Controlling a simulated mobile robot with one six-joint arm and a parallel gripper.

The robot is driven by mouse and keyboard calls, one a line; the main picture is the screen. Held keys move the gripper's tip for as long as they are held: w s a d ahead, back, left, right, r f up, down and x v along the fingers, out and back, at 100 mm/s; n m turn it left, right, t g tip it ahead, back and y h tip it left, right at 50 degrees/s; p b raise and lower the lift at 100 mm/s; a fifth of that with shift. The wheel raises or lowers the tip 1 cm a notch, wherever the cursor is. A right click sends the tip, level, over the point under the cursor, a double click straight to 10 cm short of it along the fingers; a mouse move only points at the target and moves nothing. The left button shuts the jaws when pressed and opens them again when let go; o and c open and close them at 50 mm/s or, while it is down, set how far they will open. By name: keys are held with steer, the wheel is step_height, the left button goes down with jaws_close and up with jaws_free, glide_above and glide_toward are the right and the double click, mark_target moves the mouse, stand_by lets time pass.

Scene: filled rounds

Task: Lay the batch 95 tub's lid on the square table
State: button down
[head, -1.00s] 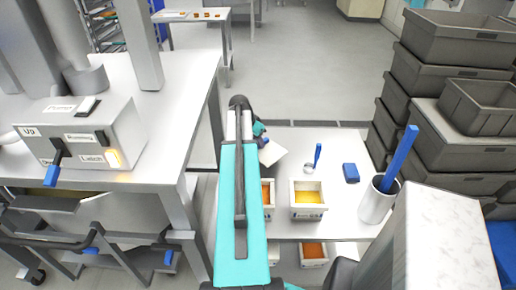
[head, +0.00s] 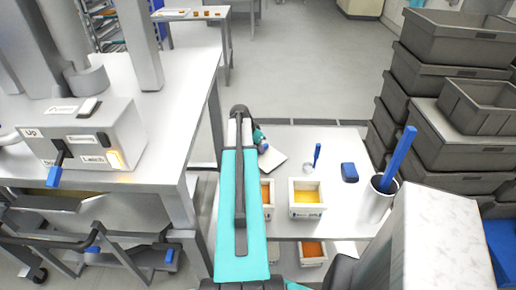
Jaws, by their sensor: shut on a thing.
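A flat white lid (head: 273,161) shows at the far left of the white square table (head: 335,228). My gripper (head: 262,146) is at the lid's upper left edge, shut on it; the fingertips are mostly hidden by my arm. The lid is on or just above the tabletop; I cannot tell which. An open white tub with yellow-orange contents (head: 307,196) stands on the table, right of my arm. A second open tub (head: 268,192) is partly hidden behind my arm. The tub labels are too small to read, so I cannot tell which is batch 95.
A blue-handled tool (head: 317,153), a blue block (head: 349,172) and a grey-white canister (head: 376,204) with a blue stick stand on the table's right half. Another tub (head: 313,252) sits below the tabletop. Grey crates (head: 446,95) are stacked at right, a machine bench (head: 180,90) at left.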

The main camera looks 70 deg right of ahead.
steer(key=shift+f, duration=0.2)
steer(key=c, duration=1.7)
jaws_free()
steer(key=shift+r, duration=0.15)
steer(key=shift+r, duration=0.1)
steer(key=shift+b+v, duration=1.55)
steer(key=shift+v, duration=4.45)
